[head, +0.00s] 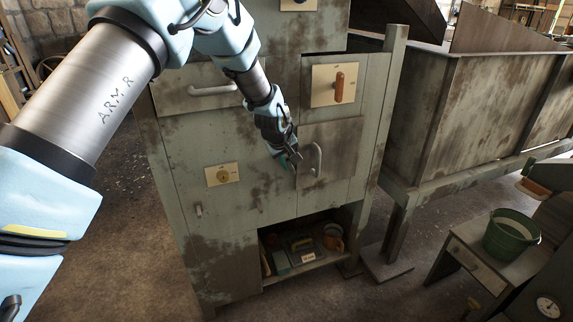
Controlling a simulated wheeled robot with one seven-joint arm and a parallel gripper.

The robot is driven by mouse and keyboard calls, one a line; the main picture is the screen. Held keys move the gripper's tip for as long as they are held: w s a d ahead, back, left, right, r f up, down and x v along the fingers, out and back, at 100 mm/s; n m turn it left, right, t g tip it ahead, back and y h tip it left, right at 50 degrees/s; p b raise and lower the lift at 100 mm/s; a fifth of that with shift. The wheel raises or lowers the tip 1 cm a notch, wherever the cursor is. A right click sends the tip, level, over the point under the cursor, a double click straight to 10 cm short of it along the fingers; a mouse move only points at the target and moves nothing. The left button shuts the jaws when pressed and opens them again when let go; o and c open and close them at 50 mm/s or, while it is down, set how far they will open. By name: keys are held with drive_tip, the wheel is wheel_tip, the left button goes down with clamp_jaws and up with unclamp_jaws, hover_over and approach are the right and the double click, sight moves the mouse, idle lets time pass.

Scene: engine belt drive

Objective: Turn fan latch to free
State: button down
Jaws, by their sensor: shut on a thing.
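My gripper (291,163) reaches down to the front of a worn grey-green cabinet (270,205). Its fingers are shut at the left edge of a small brownish door (340,150), left of that door's pale upright handle (317,159). The thing in the fingers, which I take to be the fan latch, is small and mostly hidden by them, so its angle cannot be told. An orange-brown upright handle (339,87) sits on a cream plate above the small door. A round brass knob (222,175) sits on another cream plate to the left. Plate lettering is too small to read.
A drawer with a white bar handle (212,90) is at upper left. An open lower shelf (310,266) holds a mug and other items. A green bucket (511,233) stands on a small bench at right. A large wooden trough (480,110) stands behind. Floor in front is clear.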

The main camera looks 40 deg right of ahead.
drive_tip(key=shift+s+d+r+m+t+y, duration=0.1)
drive_tip(key=shift+d+m+t+y, duration=0.2)
drive_tip(key=shift+y, duration=0.55)
drive_tip(key=shift+s+d+m+t+y, duration=0.15)
drive_tip(key=shift+t+y, duration=0.25)
drive_tip(key=shift+y, duration=0.45)
drive_tip(key=shift+w, duration=0.1)
drive_tip(key=c, duration=0.8)
unclamp_jaws()
drive_tip(key=b+v, duration=0.2)
drive_tip(key=v, duration=0.8)
drive_tip(key=shift+r, duration=0.35)
